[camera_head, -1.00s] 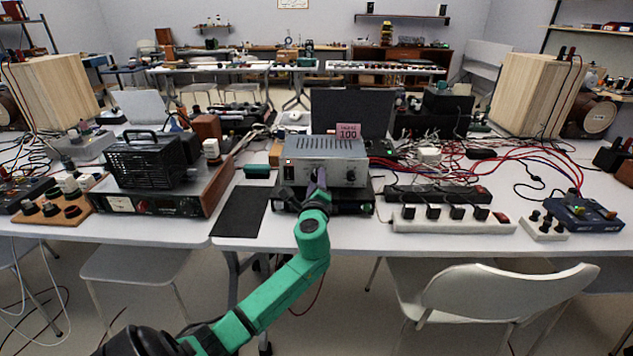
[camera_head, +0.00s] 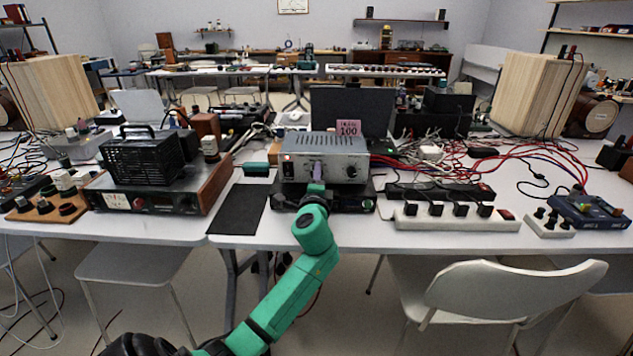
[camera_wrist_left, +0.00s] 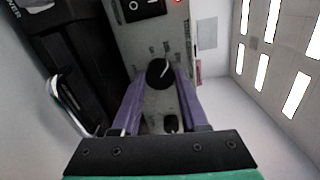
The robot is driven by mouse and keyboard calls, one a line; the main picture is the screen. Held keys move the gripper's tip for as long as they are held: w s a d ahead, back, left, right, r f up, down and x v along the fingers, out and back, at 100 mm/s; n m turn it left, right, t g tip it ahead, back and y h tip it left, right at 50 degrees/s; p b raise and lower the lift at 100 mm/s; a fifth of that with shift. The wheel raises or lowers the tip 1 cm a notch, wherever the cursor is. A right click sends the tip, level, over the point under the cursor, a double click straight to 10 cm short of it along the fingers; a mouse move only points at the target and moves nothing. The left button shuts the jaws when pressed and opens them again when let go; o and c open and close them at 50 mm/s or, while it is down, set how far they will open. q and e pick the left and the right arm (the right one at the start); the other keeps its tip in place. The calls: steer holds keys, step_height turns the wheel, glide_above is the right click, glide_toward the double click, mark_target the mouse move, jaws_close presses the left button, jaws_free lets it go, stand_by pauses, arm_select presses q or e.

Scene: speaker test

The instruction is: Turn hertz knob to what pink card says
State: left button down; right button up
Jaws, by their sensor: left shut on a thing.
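The silver signal box (camera_head: 300,170) stands on a black unit in the middle of the table. The pink card (camera_head: 348,128) stands on top at the back and reads 100, with small blurred print above. My left gripper (camera_head: 317,168) is at the box's front panel. In the left wrist view its purple fingers (camera_wrist_left: 160,82) are shut on a black round knob (camera_wrist_left: 158,73), one on each side. A white line marks the knob; the labels around it are too small to read. Another dark knob (camera_head: 352,171) sits on the panel's right. My right gripper is not in view.
A black cage-like device (camera_head: 145,158) sits on a wooden-sided unit at left. A white power strip (camera_head: 455,220) and red cables (camera_head: 545,150) lie to the right. A black mat (camera_head: 238,209) lies flat left of the box. A white chair (camera_head: 510,290) stands in front.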

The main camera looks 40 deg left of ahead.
arm_select(q)
steer(key=shift+f+n, duration=0.15)
steer(key=shift+n, duration=0.45)
steer(key=shift+n+b, duration=0.4)
steer(key=shift+n, duration=0.1)
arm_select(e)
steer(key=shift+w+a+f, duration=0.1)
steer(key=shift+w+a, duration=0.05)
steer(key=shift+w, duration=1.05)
arm_select(q)
steer(key=shift+c, duration=2.1)
jaws_free()
